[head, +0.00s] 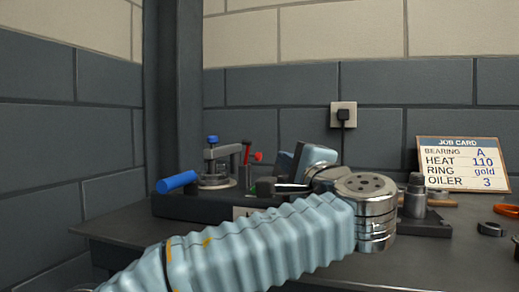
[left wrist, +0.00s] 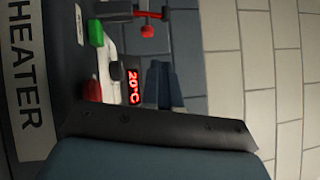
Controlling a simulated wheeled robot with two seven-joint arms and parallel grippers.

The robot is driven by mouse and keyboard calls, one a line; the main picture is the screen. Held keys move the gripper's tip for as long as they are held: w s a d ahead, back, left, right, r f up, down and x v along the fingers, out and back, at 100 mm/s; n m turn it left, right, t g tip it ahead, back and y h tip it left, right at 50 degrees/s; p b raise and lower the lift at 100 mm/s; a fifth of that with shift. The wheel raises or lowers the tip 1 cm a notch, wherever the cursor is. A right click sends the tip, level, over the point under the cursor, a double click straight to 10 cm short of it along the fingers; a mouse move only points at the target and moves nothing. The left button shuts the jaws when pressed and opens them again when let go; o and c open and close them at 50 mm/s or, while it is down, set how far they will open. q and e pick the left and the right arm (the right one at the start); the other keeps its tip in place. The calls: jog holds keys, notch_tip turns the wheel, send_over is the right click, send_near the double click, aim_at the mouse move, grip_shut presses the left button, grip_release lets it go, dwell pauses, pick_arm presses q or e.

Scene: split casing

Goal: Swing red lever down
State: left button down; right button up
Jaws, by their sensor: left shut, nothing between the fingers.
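The red lever (head: 247,152) with its red knob stands upright at the right of a small clamp on the dark heater unit. It also shows at the top of the left wrist view (left wrist: 147,14). My left gripper (head: 281,162) is to the right of the lever, apart from it, its fingers pointing toward it. The fingers (left wrist: 160,64) are shut and empty in the left wrist view, just short of the lever's knob. My arm's pale sleeve and metal wrist hide part of the heater front. My right gripper is out of view.
The heater (left wrist: 25,80) has a green button (left wrist: 96,33), a red button (left wrist: 92,91) and a 20°C display (left wrist: 133,86). A blue handle (head: 177,183) juts out left. A metal part on a dark block (head: 430,223) and a job card (head: 462,165) are at right.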

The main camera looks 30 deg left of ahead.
aim_at(251, 155)
pick_arm(q)
jog(key=x, duration=0.5)
jog(key=shift+w+a, duration=0.2)
jog(key=shift+a, duration=0.15)
jog(key=shift+s+a+r, duration=0.1)
jog(key=shift+a+r, duration=0.1)
jog(key=shift+a, duration=0.35)
jog(key=shift+s+a+r, duration=0.15)
jog(key=shift+a, duration=0.4)
jog(key=shift+a+r, duration=0.15)
jog(key=shift+a, duration=0.5)
